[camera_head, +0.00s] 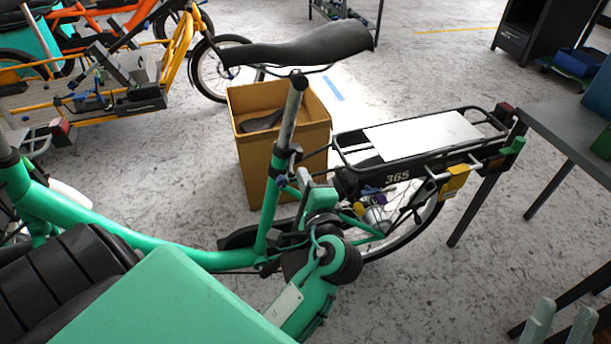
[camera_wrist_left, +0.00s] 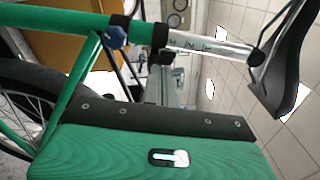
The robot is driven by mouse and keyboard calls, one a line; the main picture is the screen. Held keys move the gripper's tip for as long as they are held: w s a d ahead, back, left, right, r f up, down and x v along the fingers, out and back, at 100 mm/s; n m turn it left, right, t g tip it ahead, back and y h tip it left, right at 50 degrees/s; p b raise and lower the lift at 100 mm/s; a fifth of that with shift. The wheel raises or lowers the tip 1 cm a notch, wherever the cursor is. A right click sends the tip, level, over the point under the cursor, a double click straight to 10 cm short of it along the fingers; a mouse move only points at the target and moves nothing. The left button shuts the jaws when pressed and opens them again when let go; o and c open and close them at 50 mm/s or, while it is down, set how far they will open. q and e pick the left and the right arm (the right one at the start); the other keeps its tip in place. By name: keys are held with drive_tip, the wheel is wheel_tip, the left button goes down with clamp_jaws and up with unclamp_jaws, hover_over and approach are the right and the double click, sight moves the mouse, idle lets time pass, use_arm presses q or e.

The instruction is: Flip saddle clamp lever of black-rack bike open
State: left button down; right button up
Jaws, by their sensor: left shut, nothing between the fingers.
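The black-rack bike has a green frame; its silver seat post (camera_head: 293,110) carries a black saddle (camera_head: 305,47). The dark saddle clamp (camera_head: 286,154) sits at the top of the green seat tube and also shows in the left wrist view (camera_wrist_left: 159,38). Its lever is too small to tell open or closed. My left gripper (camera_head: 305,184) is beside the seat tube, just below the clamp, shut and empty; whether it touches the clamp is unclear. My right gripper (camera_head: 566,305) is at the lower right, with its two pale fingers apart, away from the bike.
The black rear rack (camera_head: 350,150) extends right of the seat tube. A brown box (camera_head: 240,150) stands behind it. A grey table (camera_head: 570,125) is at the right. An orange-and-yellow bike (camera_head: 120,90) stands at the back left. Open floor lies between them.

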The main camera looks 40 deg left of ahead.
use_arm(q)
drive_tip(key=shift+s+a+r+p, duration=0.2)
drive_tip(key=shift+s+a+p, duration=0.2)
drive_tip(key=shift+p, duration=0.55)
use_arm(e)
drive_tip(key=w+a+f+g, duration=0.2)
drive_tip(key=f+g, duration=0.4)
drive_tip(key=f, duration=0.3)
drive_tip(key=shift+a+h, duration=0.4)
drive_tip(key=shift+a, duration=0.15)
drive_tip(key=shift+g, duration=0.3)
